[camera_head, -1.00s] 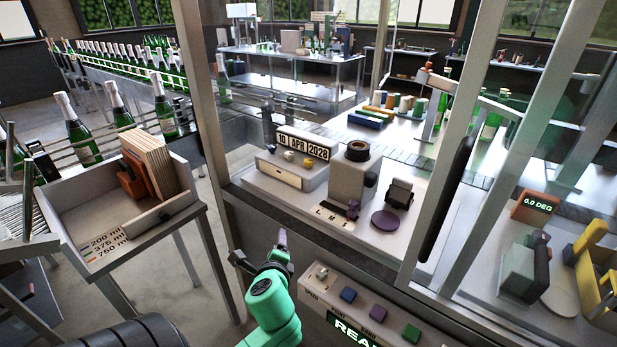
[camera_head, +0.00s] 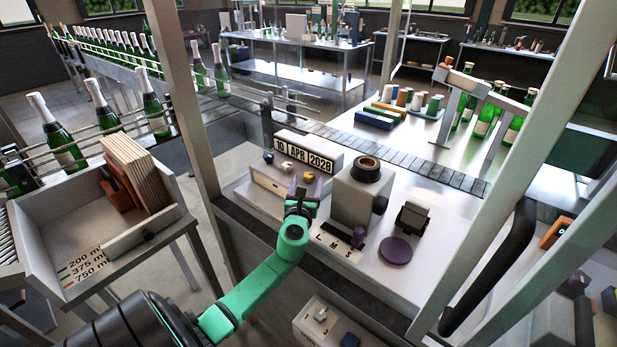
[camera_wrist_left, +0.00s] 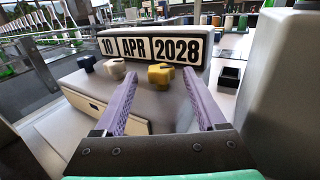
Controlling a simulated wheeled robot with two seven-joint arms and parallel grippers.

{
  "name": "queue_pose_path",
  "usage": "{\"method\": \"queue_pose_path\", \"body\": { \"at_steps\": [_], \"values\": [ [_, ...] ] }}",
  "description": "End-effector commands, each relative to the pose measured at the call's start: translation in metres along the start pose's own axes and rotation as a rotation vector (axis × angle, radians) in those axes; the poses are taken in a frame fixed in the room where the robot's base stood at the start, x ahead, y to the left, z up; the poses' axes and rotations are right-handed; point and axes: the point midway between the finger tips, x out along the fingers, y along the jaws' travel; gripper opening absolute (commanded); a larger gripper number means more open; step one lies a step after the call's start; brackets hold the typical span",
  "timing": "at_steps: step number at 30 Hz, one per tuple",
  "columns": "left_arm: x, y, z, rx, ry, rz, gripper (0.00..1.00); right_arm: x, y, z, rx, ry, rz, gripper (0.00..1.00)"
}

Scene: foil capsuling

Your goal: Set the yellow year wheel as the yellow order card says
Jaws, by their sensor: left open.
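The yellow year wheel (camera_wrist_left: 160,76) is a small yellow knob on the front of the date stamper, under the year window. It also shows just beyond my left gripper in the head view (camera_head: 308,177). The date display (camera_wrist_left: 152,48) reads 10 APR 2028. My left gripper (camera_head: 301,192) is open, its two purple fingers pointing at the stamper. In the left wrist view the yellow wheel appears between the fingertips, apart from both. I cannot make out the yellow order card. My right gripper is not in view.
A dark blue knob (camera_wrist_left: 87,63) and a cream knob (camera_wrist_left: 116,68) sit left of the yellow wheel. A grey block machine (camera_head: 357,195) stands close on the right. Frame posts flank the bench. A wooden-board tray (camera_head: 40,235) is at the left.

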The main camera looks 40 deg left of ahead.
Motion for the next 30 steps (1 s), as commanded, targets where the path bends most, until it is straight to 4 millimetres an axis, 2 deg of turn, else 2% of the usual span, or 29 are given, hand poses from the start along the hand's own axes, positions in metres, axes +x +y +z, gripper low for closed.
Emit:
{"method": "queue_pose_path", "body": {
  "at_steps": [1, 4, 8, 12, 18, 25, 30],
  "values": [
    [0.008, 0.0, 0.0, 0.001, -0.002, 0.001, 0.73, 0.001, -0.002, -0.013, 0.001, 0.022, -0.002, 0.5],
    [0.018, 0.0, -0.001, 0.001, 0.0, 0.0, 0.73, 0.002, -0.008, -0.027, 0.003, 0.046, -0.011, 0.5],
    [0.021, 0.0, -0.001, -0.001, 0.001, 0.0, 0.73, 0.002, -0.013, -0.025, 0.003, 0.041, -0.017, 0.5],
    [0.021, 0.0, -0.001, -0.001, 0.001, 0.0, 0.73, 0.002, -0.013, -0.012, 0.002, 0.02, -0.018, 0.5],
    [0.021, 0.0, -0.001, -0.001, 0.001, 0.0, 0.0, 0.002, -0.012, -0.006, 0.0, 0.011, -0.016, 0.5],
    [0.02, 0.0, -0.002, 0.0, 0.001, -0.009, 0.0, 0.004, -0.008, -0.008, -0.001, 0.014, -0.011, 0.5],
    [0.02, 0.001, -0.004, 0.003, 0.0, -0.052, 0.0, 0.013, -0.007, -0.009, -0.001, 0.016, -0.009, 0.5]
  ]
}}
